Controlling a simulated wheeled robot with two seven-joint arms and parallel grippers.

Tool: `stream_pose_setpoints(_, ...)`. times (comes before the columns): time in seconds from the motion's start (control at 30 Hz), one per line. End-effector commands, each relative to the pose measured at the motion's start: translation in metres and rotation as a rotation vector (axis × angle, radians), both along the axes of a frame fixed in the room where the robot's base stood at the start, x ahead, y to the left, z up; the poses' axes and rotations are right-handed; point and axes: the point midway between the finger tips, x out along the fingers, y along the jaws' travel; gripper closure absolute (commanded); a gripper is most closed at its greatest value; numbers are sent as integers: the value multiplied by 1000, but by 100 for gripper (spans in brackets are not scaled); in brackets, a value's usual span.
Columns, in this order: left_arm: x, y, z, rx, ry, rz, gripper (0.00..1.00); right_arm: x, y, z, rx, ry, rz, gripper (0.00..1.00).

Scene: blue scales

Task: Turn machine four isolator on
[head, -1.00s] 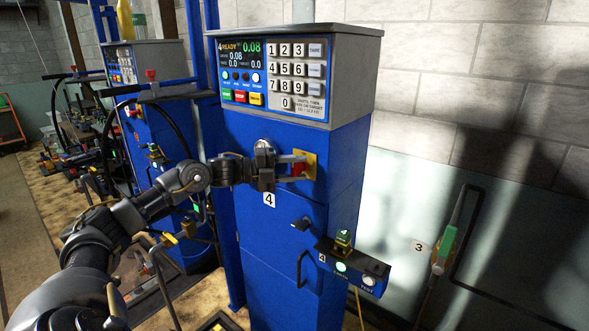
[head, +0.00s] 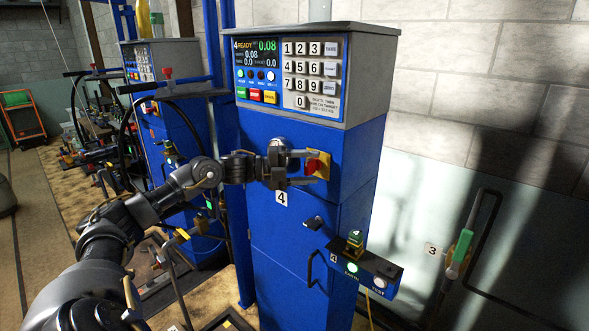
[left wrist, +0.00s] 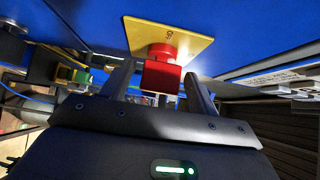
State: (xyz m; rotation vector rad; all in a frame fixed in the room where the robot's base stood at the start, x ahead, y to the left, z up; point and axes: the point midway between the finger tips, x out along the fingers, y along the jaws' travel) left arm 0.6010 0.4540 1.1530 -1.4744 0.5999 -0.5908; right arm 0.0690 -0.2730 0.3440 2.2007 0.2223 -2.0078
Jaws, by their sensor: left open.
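The blue machine with the label 4 (head: 281,198) stands in the middle of the head view, its display reading "READY" and 0.08. Its isolator is a red knob (head: 312,166) on a yellow plate (head: 324,172) on the front face. My left gripper (head: 300,168) is at the knob with its fingers apart. In the left wrist view the red knob (left wrist: 162,72) sits under the yellow plate (left wrist: 167,37), between or just beyond the two open fingers (left wrist: 160,85); contact cannot be told. My right gripper is not in view.
A keypad (head: 312,68) is above the isolator. A small shelf with a green-lit button (head: 352,267) juts out at lower right. A second blue machine (head: 165,50) stands behind left. A green-handled lever (head: 462,246) is on the right wall by label 3.

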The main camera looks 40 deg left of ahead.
Motion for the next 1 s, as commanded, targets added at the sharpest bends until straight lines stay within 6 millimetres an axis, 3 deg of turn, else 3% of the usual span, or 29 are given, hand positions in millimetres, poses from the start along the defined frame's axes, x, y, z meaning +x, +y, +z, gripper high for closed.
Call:
stream_pose_setpoints(0.43,-43,42,-8,1,7,4,40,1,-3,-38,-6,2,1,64)
stream_pose_setpoints(0.7,-55,53,-6,4,6,-1,40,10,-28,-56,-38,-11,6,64)
stream_pose_setpoints(1.0,-69,66,-2,1,1,-2,40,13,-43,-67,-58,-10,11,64)
